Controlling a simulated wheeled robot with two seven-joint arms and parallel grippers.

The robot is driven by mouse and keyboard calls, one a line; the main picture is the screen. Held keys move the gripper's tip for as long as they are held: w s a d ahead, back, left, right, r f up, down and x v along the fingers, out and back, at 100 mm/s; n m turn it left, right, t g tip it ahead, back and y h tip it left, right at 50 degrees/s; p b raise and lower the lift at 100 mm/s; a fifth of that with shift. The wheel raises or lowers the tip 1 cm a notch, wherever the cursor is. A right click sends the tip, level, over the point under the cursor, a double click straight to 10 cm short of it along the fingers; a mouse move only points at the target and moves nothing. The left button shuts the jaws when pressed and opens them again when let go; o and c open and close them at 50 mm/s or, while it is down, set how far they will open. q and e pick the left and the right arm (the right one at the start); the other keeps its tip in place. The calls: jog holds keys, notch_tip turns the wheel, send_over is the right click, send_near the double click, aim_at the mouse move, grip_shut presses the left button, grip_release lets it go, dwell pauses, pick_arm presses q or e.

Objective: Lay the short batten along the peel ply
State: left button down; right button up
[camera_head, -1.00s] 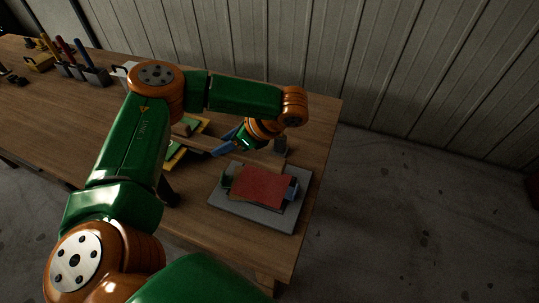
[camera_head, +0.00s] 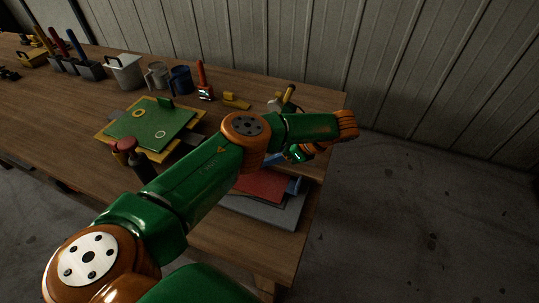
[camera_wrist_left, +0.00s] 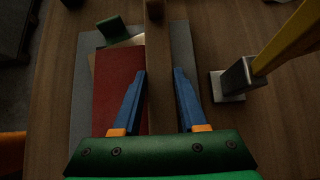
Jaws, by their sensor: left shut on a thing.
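The red peel ply (camera_head: 262,184) lies on the grey board (camera_head: 265,212) at the table's right end, partly behind my left arm in the head view. It also shows in the left wrist view (camera_wrist_left: 117,95). My left gripper (camera_head: 291,156) is over the right side of this stack. In the left wrist view its blue fingers (camera_wrist_left: 160,78) are shut on the wooden short batten (camera_wrist_left: 160,100). The batten runs lengthwise beside the red sheet's right edge in that view; whether it touches the sheet I cannot tell. My right gripper is not in view.
A hammer (camera_wrist_left: 232,80) with a yellow handle stands close to the right of the gripper. A green block (camera_wrist_left: 120,38) is at the stack's far end. A green sheet (camera_head: 152,125) on a yellow base lies mid-table. Mugs, a bucket (camera_head: 124,72) and tools line the back.

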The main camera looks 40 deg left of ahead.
pick_arm(q)
jog(key=shift+c, duration=2.2)
grip_release()
jog(key=shift+f, duration=0.1)
jog(key=shift+r, duration=0.2)
jog(key=v, duration=0.7)
jog(key=shift+d+r, duration=0.2)
jog(key=shift+d, duration=0.1)
jog(key=shift+a, duration=0.1)
